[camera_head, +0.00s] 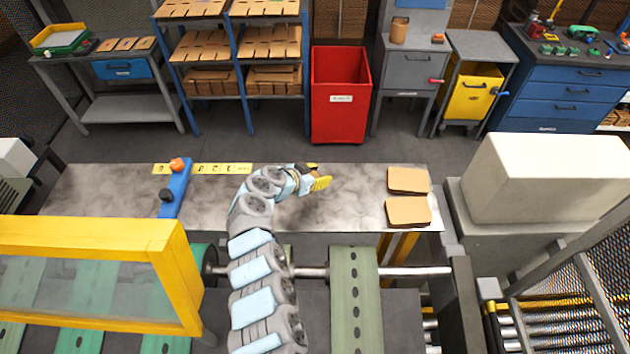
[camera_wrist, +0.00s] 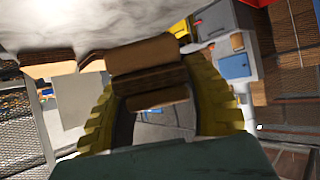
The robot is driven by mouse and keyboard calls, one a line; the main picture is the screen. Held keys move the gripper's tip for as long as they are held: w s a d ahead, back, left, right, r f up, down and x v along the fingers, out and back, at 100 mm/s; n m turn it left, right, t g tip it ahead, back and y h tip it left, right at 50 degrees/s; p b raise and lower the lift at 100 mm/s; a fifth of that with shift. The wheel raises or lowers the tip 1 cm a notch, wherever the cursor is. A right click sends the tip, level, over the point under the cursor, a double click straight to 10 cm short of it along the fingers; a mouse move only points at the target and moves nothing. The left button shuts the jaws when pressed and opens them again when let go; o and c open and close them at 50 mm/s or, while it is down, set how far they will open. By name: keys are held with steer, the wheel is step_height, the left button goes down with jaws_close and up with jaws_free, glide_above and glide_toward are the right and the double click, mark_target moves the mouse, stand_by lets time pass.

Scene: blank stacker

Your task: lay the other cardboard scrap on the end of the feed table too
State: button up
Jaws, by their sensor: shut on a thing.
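My gripper (camera_wrist: 160,115) has its yellow ribbed fingers shut on a brown cardboard scrap (camera_wrist: 148,56). The scrap shows between and beyond the fingers in the wrist view. In the head view my gripper (camera_head: 318,180) is over the middle of the grey feed table (camera_head: 350,215), and the scrap is mostly hidden there. Two brown cardboard pieces lie at the table's right end, one farther back (camera_head: 408,180) and one nearer (camera_head: 407,211), with a small gap between them. I cannot tell whether either is a scrap.
A blue bar (camera_head: 175,190) with an orange knob crosses the table's left part, beside a yellow scale (camera_head: 222,168). A red bin (camera_head: 340,95) stands behind the table. A pale machine block (camera_head: 545,178) stands to the right. The table between gripper and cardboard pieces is clear.

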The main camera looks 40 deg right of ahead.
mark_target(316, 175)
steer(key=shift+w+d+f+b, duration=0.2)
steer(key=shift+w+f+b, duration=0.2)
steer(key=shift+f, duration=0.2)
steer(key=shift+w+d+f+b, duration=0.15)
steer(key=shift+w+f+b, duration=0.2)
steer(key=shift+f, duration=0.25)
steer(key=shift+w+d+f+b, duration=0.2)
steer(key=shift+w+f+b, duration=0.15)
steer(key=shift+w+b, duration=0.15)
steer(key=shift+w+d+f+b, duration=0.1)
steer(key=shift+w+f+b, duration=0.05)
steer(key=shift+f+b, duration=0.35)
steer(key=shift+w+d+f+b, duration=0.25)
steer(key=shift+w+f+b, duration=0.2)
steer(key=shift+b, duration=0.35)
steer(key=shift+f+b, duration=0.85)
steer(key=shift+f, duration=0.55)
steer(key=o, duration=0.7)
steer(key=shift+o, duration=0.2)
